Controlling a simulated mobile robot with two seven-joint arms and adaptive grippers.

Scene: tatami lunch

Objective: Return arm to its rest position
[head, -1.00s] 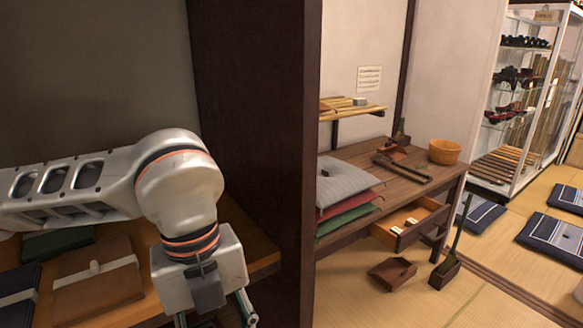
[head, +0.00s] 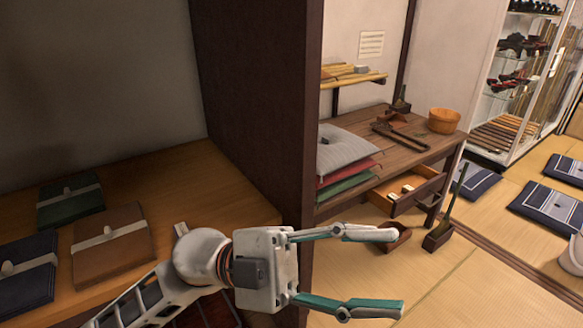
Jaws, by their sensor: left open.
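My left gripper (head: 388,271) shows in the lower middle of the head view. Its two teal and grey fingers are spread wide and point to the right, with nothing between them. It hangs over the tatami floor, in front of the dark upright panel. My left arm comes in from the bottom left, below the shelf's front edge. My right gripper is not in view.
A low table (head: 410,155) with cushions and an open drawer (head: 415,193) stands behind.

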